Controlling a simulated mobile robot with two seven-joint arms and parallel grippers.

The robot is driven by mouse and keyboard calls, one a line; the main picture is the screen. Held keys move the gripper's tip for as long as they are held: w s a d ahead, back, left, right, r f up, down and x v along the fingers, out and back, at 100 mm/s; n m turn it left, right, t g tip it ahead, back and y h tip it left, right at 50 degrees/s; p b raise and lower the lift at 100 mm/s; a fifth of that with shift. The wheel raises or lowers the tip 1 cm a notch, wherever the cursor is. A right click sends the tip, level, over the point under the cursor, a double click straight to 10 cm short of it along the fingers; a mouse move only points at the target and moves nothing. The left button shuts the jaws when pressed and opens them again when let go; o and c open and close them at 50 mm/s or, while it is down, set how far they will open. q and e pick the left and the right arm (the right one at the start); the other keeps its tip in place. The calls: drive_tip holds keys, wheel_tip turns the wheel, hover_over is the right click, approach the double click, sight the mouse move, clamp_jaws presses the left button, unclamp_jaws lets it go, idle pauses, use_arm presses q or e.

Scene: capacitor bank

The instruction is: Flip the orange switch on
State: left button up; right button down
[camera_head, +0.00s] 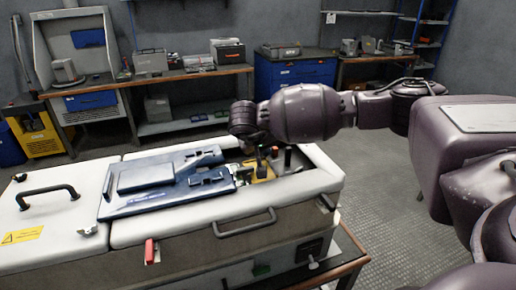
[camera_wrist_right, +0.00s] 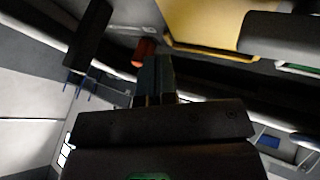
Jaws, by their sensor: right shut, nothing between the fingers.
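An orange-red piece (camera_wrist_right: 143,50), probably the orange switch, shows in the right wrist view, just past the fingertips and partly covered by them. I cannot tell whether the fingers touch it or which way it is set. My right gripper (camera_wrist_right: 157,78) is shut and empty, its fingers together. In the head view my right gripper (camera_head: 257,160) points down into the open bay at the right end of the white case (camera_head: 215,222). The switch is not clear there. My left gripper is not in view.
A yellow block (camera_head: 262,172) sits in the bay near the gripper; it is large in the wrist view (camera_wrist_right: 205,25). Dark upright posts (camera_head: 287,156) stand beside it. A dark blue panel (camera_head: 150,201) lies on the case. A red lever (camera_head: 149,252) is on the front.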

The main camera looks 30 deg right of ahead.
sight(277, 148)
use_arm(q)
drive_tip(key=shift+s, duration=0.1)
use_arm(e)
drive_tip(key=shift+d, duration=0.15)
drive_tip(key=shift+s+d, duration=0.2)
drive_tip(key=shift+d, duration=0.5)
drive_tip(key=shift+s+d, duration=0.15)
drive_tip(key=shift+d, duration=0.55)
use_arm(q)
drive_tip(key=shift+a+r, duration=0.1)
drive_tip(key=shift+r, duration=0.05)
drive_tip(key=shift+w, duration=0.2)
use_arm(e)
drive_tip(key=shift+a, duration=0.25)
drive_tip(key=a, duration=0.2)
drive_tip(key=w+a, duration=0.1)
drive_tip(key=a, duration=0.1)
drive_tip(key=shift+r+p, duration=0.25)
drive_tip(key=shift+p, duration=0.05)
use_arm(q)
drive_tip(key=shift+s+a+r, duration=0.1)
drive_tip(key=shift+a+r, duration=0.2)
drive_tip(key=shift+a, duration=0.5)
use_arm(e)
drive_tip(key=v, duration=0.9)
drive_tip(key=shift+r, duration=0.2)
